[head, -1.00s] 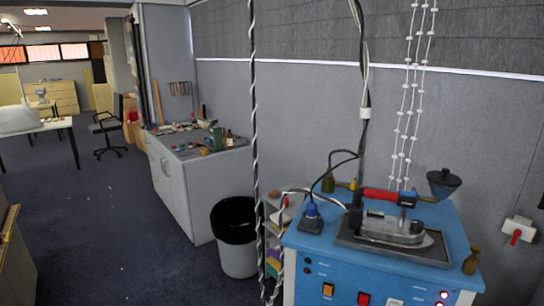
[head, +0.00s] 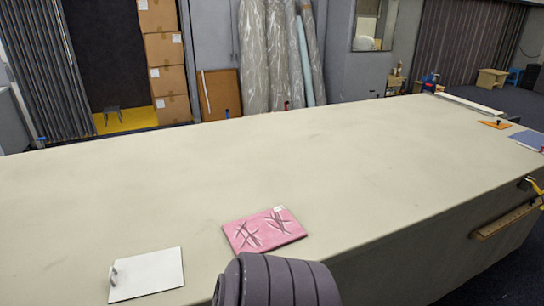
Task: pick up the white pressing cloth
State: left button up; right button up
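A flat white rectangle (head: 150,274) lies on the long table at the near left of the head view. It is the piece that best fits the white pressing cloth, though I cannot tell its material. A small grey object (head: 114,274) stands at its left edge. Neither of my grippers shows in this view, so I cannot see whether they are open or shut.
The pale table (head: 330,150) is mostly bare. A pink rectangular piece (head: 262,231) with dark strokes lies right of the white one. A ribbed purple-grey rounded thing (head: 277,283) covers the near edge. Orange and blue pieces lie far right. Boxes (head: 163,50) stand behind.

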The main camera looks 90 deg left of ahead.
aim_at(142, 274)
jog(key=u, duration=3.8)
